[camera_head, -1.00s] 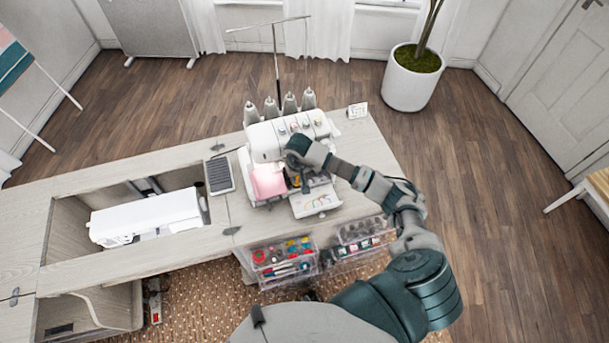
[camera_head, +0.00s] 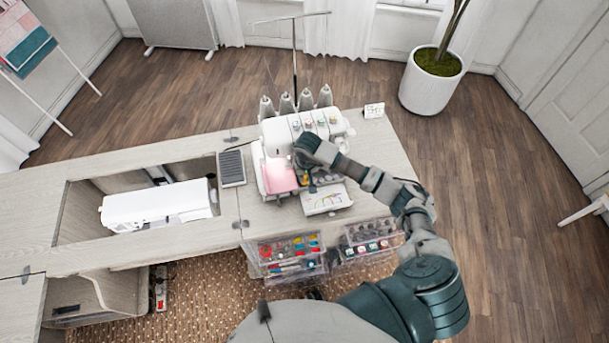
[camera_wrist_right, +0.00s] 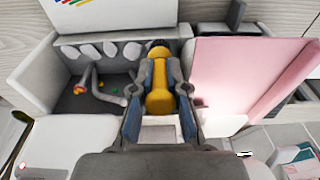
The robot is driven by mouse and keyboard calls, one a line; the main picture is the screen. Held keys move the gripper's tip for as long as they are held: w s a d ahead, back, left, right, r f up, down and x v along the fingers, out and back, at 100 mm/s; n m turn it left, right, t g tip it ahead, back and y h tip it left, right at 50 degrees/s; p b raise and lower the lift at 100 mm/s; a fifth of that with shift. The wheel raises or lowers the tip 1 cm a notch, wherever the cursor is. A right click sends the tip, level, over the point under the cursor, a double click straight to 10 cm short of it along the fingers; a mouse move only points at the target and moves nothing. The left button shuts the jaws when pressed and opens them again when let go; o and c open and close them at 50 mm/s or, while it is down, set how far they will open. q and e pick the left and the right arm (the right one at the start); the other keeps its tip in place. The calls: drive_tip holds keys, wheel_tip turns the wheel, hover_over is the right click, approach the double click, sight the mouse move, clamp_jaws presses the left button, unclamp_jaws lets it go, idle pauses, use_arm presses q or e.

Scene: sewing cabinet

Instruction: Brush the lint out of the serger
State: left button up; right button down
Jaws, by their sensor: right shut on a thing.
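The white serger (camera_head: 283,131) stands on the cabinet top with thread cones behind it. Its front cover is folded down (camera_head: 326,198), and a pink panel (camera_head: 279,176) is at its left side. In the right wrist view the open looper bay (camera_wrist_right: 100,88) shows small coloured bits inside. My right gripper (camera_head: 304,174) is at the serger's front opening. In the wrist view its fingers (camera_wrist_right: 160,95) are shut on a yellow-handled tool (camera_wrist_right: 159,88), likely the lint brush; its far end is dark and reaches the bay's edge. The bristles are not clear. My left gripper is not in view.
A white sewing machine (camera_head: 158,203) sits in the cabinet's recess at left. A grey foot pedal (camera_head: 231,168) lies left of the serger. Clear drawers (camera_head: 290,257) with coloured supplies hang below the front edge. A small card (camera_head: 374,110) stands at the back right.

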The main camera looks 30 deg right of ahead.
drive_tip(key=shift+f, duration=0.3)
drive_tip(key=shift+d, duration=0.2)
drive_tip(key=shift+s+d+r+b, duration=0.15)
drive_tip(key=shift+s+d+b, duration=0.05)
drive_tip(key=shift+d+b, duration=0.15)
idle(0.3)
drive_tip(key=shift+s+d, duration=0.1)
drive_tip(key=shift+d, duration=0.45)
drive_tip(key=shift+s+d+b, duration=0.15)
drive_tip(key=shift+d+b, duration=0.35)
drive_tip(key=shift+d, duration=0.1)
